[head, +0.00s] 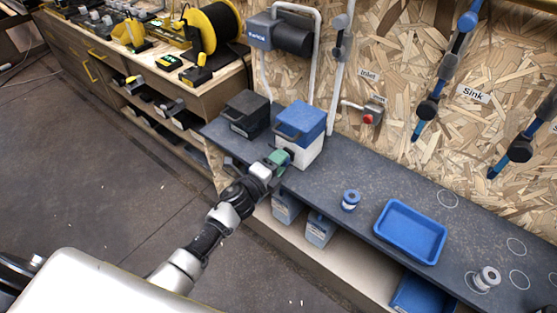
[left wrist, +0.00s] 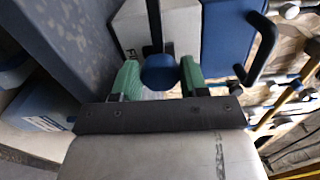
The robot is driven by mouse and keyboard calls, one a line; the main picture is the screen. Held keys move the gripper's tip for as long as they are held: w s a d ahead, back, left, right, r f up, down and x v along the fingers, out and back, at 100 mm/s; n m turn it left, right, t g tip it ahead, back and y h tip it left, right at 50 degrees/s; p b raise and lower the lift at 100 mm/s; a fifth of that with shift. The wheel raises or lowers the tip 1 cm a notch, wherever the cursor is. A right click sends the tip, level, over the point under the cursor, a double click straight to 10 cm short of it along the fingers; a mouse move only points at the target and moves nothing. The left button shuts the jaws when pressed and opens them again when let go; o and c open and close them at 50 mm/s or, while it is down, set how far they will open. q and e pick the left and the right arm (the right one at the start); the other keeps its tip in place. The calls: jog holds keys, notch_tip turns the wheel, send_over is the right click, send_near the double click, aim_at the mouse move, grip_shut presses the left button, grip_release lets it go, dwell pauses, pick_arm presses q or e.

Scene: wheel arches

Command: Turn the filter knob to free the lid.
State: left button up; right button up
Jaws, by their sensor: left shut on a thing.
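The white filter box (head: 309,153) with its blue lid (head: 303,116) stands on the dark bench against the wall. The lid sits on the box, with a handle on its front. In the left wrist view the round blue filter knob (left wrist: 160,73) is on the white front of the box (left wrist: 128,30), with a dark bar beside it. The blue lid (left wrist: 225,40) shows to its right. My left gripper (left wrist: 160,78) has its green fingers on both sides of the knob, shut on it. In the head view the gripper (head: 279,158) hides the knob. My right gripper is not in view.
A dark box (head: 247,113) stands left of the filter box. A blue tray (head: 411,232) and a small blue-and-white spool-like part (head: 351,199) are to the right on the bench. Pipes and a red button (head: 368,119) are on the wall. Blue-lidded containers (head: 320,229) stand below.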

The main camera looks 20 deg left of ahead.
pick_arm(q)
jog(key=shift+n, duration=0.6)
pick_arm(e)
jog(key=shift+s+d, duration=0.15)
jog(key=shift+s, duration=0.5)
pick_arm(q)
jog(key=o, duration=0.9)
jog(key=shift+s+a, duration=0.1)
jog(key=v, duration=1)
jog(key=shift+s+a, duration=0.1)
jog(key=shift+s, duration=0.15)
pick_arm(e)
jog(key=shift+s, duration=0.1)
pick_arm(q)
jog(key=shift+p, duration=0.3)
